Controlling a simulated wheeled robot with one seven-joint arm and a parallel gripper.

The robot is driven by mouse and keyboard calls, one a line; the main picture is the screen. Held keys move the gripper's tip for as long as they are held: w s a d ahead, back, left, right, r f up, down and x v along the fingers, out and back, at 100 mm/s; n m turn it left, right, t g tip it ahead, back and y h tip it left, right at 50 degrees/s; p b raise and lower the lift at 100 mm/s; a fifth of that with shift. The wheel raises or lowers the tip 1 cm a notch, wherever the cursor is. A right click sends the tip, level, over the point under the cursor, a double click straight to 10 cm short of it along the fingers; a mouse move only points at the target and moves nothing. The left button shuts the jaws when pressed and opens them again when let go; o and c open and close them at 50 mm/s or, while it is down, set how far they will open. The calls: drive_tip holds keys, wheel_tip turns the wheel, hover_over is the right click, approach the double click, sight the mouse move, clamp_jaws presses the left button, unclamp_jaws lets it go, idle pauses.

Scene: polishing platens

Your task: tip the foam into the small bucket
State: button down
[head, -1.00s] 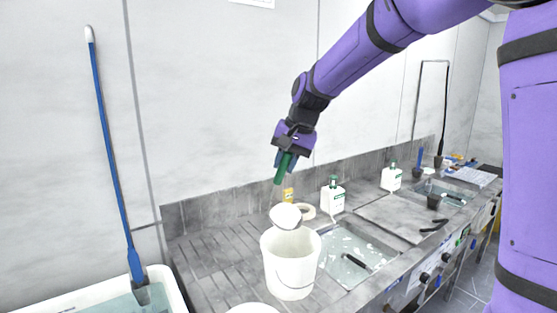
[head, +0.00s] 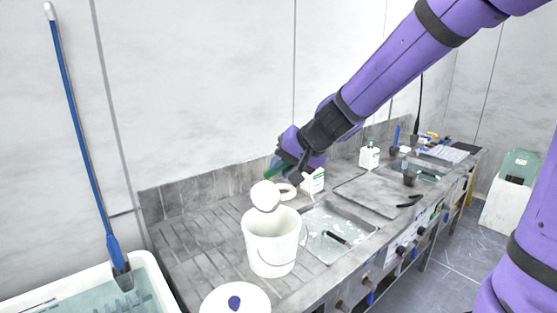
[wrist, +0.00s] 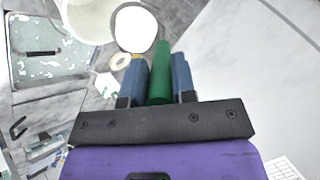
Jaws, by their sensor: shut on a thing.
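My gripper (head: 284,168) is shut on a green handle (wrist: 160,75), which sits between its two blue fingers in the wrist view. In the head view, the handle slants and is partly hidden by the gripper. A white rounded shape (head: 265,195), also in the wrist view (wrist: 135,30), lies beyond the handle. I cannot tell whether it is foam or the tool's head, and no link to the handle shows clearly. It overlaps the back rim of the white bucket (head: 271,246), which stands upright on the counter below my gripper. The bucket's inside is mostly hidden.
A wet sink (head: 335,233) with a dark bar lies right of the bucket. A white round thing (head: 236,302) is in front. A water-filled tub (head: 105,290) with a blue-handled brush (head: 88,170) is left.

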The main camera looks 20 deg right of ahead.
drive_tip(key=shift+s+d+f+t, duration=0.2)
drive_tip(key=shift+s+f+t, duration=0.15)
drive_tip(key=shift+s, duration=0.15)
drive_tip(key=shift+s+d+f+t, duration=0.25)
drive_tip(key=shift+s+t, duration=0.1)
drive_tip(key=shift+s, duration=0.15)
drive_tip(key=shift+y, duration=0.3)
